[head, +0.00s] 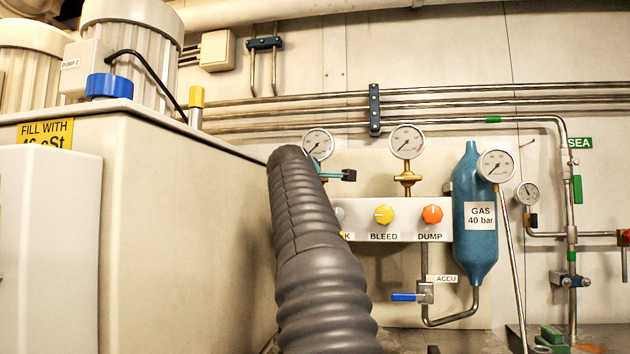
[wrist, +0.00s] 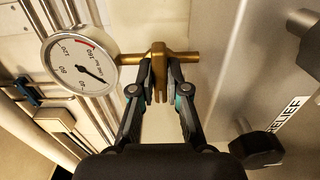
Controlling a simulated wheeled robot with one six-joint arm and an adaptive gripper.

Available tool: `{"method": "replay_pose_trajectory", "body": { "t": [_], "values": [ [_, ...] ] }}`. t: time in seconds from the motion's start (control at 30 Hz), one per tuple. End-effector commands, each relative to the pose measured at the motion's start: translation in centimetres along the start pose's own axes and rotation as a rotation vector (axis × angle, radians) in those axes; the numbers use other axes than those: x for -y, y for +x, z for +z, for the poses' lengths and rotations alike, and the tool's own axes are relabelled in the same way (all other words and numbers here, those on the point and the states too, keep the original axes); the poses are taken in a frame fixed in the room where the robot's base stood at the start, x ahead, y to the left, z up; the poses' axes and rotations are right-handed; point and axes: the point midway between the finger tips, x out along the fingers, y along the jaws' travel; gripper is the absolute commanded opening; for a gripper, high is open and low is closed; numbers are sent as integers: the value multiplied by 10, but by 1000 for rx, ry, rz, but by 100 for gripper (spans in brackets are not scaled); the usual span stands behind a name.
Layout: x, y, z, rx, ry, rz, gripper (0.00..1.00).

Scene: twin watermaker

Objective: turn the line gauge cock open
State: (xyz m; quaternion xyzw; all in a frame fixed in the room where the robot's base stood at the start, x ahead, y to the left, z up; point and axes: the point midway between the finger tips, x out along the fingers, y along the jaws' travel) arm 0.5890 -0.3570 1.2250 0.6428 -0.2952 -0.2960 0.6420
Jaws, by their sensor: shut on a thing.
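In the wrist view a brass cock (wrist: 158,53) sits on the short brass stem of a round white gauge (wrist: 80,60). Its handle points down the picture, across the stem. My gripper (wrist: 161,88) is shut on the handle, one finger on each side. In the head view my gripper (head: 343,174) shows only in part, beside the leftmost gauge (head: 317,143). My grey sleeved arm hides the cock there. The gauge needle stands off the upper end of its scale.
A panel (head: 362,233) with BLEED (head: 384,214) and DUMP (head: 432,214) knobs lies right of my arm. A blue gas bottle (head: 475,225) stands further right. A large cream cabinet (head: 190,230) fills the left. A black RELIEF knob (wrist: 257,149) is near the gripper.

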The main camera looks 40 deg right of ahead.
Motion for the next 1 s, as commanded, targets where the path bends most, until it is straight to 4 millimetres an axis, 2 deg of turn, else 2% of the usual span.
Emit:
{"method": "replay_pose_trajectory", "body": {
  "t": [0.23, 0.43, 1.0],
  "values": [
    [0, -1, 0, 3, 27, 3, 0],
    [-1, -1, 0, 2, 123, 3, 0],
    [0, -1, -2, 0, 640, 3, 0]
  ]
}}
